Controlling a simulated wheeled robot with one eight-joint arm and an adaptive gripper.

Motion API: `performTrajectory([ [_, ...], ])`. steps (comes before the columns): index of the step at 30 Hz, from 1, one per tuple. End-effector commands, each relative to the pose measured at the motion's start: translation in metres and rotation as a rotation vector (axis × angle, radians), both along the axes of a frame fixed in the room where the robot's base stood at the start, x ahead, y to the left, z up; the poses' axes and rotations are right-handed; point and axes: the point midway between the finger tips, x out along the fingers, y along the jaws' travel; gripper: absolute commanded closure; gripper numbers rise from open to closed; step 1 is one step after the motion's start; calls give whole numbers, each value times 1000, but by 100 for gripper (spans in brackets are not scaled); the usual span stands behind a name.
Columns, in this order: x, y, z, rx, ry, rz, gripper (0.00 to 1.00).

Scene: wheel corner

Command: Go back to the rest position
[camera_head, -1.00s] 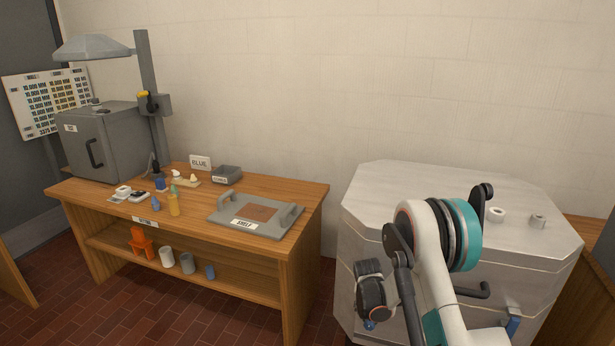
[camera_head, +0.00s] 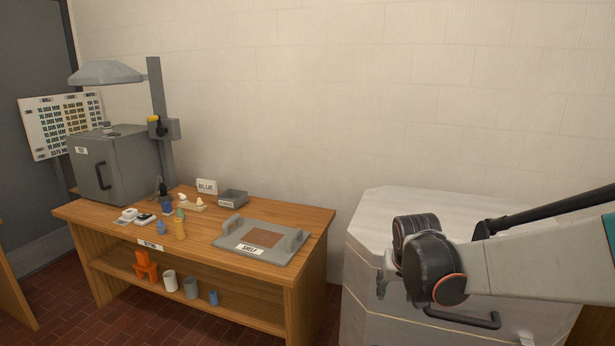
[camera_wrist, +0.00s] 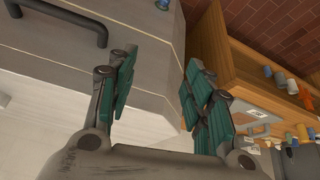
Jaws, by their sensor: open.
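My gripper (camera_wrist: 160,72) shows in the wrist view with its two green-padded fingers spread apart and nothing between them. In the head view my arm reaches in from the right edge, and its dark wrist is in front of the big pale metal box (camera_head: 375,235). The gripper is at the wrist's left end there, small and partly hidden. In the wrist view the box's grey face (camera_wrist: 60,60) with a dark handle lies beyond the fingers, and no contact shows.
A wooden bench (camera_head: 200,240) stands left, carrying a grey tray (camera_head: 290,240), small bottles, a grey cabinet (camera_head: 105,165) and a lamp hood (camera_head: 107,72). Its lower shelf holds an orange stand (camera_head: 146,266) and several cups. A floor gap separates bench and box.

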Motion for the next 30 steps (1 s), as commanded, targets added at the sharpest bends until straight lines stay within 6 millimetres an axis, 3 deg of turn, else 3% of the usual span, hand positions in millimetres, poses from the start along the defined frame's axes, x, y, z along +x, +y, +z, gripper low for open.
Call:
performTrajectory([
  [6,-58,3,40,5,-32,35,53],
  [15,-138,7,70,8,-80,81,53],
  [24,-214,11,72,8,-126,124,53],
  [30,-246,13,65,6,-150,144,53],
])
